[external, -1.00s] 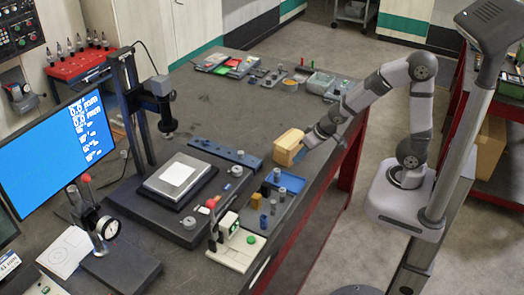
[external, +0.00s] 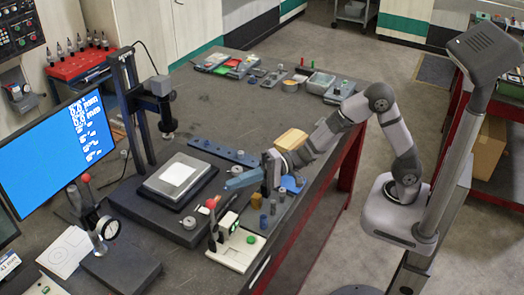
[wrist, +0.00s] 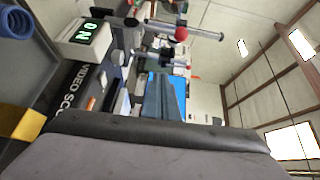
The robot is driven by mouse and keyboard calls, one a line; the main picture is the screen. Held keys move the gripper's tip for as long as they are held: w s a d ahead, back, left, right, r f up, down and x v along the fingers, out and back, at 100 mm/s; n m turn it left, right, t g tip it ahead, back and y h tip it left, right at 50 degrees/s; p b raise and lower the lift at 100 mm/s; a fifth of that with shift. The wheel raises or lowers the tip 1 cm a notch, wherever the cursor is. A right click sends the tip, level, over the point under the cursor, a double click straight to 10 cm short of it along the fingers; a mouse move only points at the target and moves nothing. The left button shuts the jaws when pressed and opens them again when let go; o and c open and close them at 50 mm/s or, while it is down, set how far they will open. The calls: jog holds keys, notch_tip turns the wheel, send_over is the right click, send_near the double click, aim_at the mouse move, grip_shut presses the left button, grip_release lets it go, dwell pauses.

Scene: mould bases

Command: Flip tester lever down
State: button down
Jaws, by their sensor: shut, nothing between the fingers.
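The tester (external: 236,250) is a pale base with a small box showing a green display, near the table's front edge. Its lever (external: 212,205) has a red knob and stands upright. In the wrist view, which is rolled sideways, the display (wrist: 85,33) is at upper left and a red knob on a rod (wrist: 181,33) is at upper middle. My gripper (external: 230,183) is shut and empty, with blue-grey fingers pointing left. In the external view it appears above and to the right of the knob, apart from it; the depth between them is unclear.
A scale on a dark base (external: 178,178) lies beyond the tester, below a camera stand (external: 130,105). A dial gauge stand (external: 105,230) is to the left. A wooden block (external: 291,139) and small cylinders (external: 256,200) are nearby. The table's far middle is clear.

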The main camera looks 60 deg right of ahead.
aim_at(213, 221)
jog(key=shift+s+a+r+y, duration=0.15)
jog(key=shift+s+a+y, duration=0.15)
jog(key=shift+a, duration=0.05)
jog(key=w+a+p, duration=0.1)
jog(key=a+p, duration=0.4)
jog(key=a, duration=0.4)
jog(key=shift+a, duration=0.15)
dwell(0.5)
jog(key=shift+s+b, duration=0.1)
jog(key=shift+b, duration=0.2)
